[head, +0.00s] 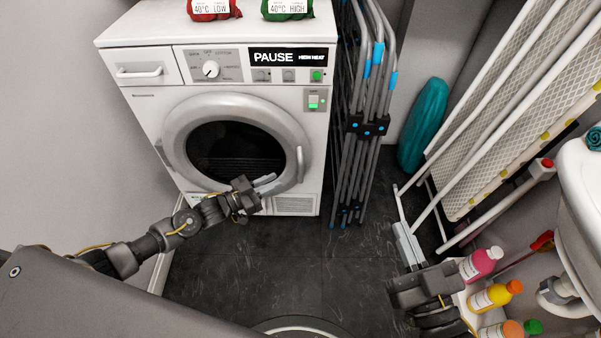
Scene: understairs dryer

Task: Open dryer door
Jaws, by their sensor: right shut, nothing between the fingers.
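The white dryer (232,60) stands at the back left. Its round door (185,115), a grey ring with dark glass, looks closed. A slim vertical door handle (300,163) sits on the right side of the ring. My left gripper (272,184) is in front of the lower right part of the ring, below and left of the handle. Whether it touches the door is unclear, and its finger gap is too small to judge. My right gripper (402,212) is shut and empty, off to the right above the floor, away from the dryer. The panel display (288,57) reads PAUSE.
A folded drying rack (366,125) stands close to the dryer's right side. A teal object (422,125) and an ironing board (520,125) are further right. Several bottles (480,264) and a white basin (580,180) are near my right arm. Dark floor (285,245) before the dryer is clear.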

